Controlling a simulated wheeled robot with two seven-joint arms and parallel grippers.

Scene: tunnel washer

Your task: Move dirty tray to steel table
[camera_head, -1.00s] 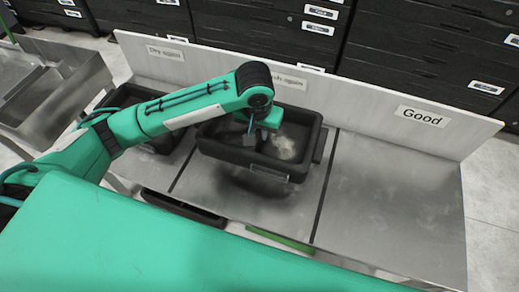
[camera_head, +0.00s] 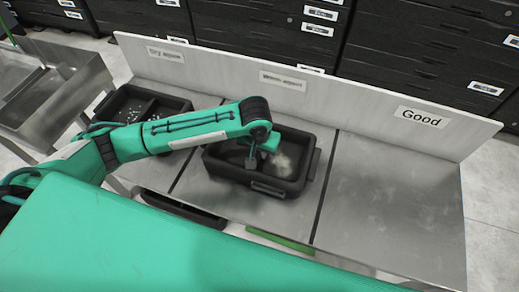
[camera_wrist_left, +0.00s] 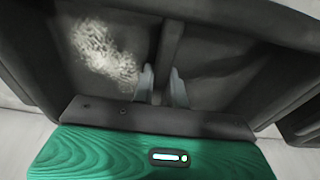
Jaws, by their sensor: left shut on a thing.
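The dirty tray (camera_head: 230,171) is a black two-compartment bin with a pale, fluffy patch in its right compartment. It is at the middle section of the steel table (camera_head: 390,200), low over or resting on the top; I cannot tell whether it touches. My left gripper (camera_head: 252,163) reaches down inside the tray and is shut on its central divider. In the left wrist view, the fingers (camera_wrist_left: 163,85) pinch the divider, and the pale patch lies left of them. My right gripper is not in view.
Another black tray (camera_head: 178,101) with small bits stands on the left section. A further black tray (camera_head: 185,209) sits lower, by the table's front. A white backboard (camera_head: 345,100) with labels, one reading "Good", runs behind. The right section is clear.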

